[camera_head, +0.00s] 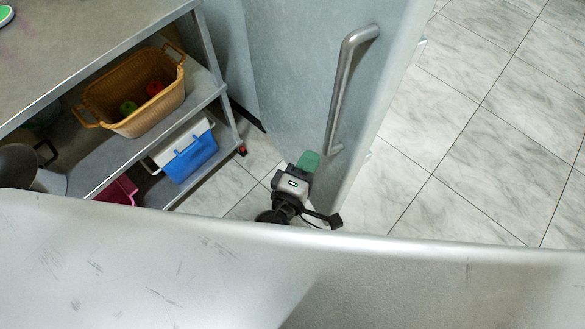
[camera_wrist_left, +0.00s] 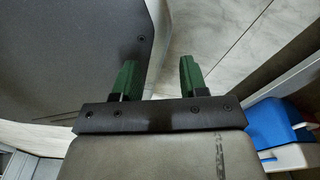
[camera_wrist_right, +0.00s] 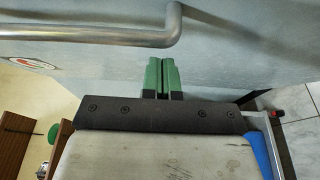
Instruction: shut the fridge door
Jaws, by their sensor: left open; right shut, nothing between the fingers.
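The fridge door (camera_head: 285,70) is a pale blue-grey panel standing away from the shelf unit, its edge toward the open floor at right. It appears to stand open; the fridge's inside is not visible. Its metal bar handle (camera_head: 343,90) is also in the right wrist view (camera_wrist_right: 90,36). My right gripper (camera_head: 308,161) is shut and empty, close to the door face just below and left of the handle; I cannot tell whether it touches. Its fingers (camera_wrist_right: 160,76) point at the panel. My left gripper (camera_wrist_left: 158,78) is open and empty, seen only in the left wrist view.
A metal shelf unit (camera_head: 85,55) stands at left, holding a wicker basket (camera_head: 140,95) and a blue-and-white cooler box (camera_head: 190,157). Marble-look floor tiles (camera_head: 480,130) lie clear to the right of the door.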

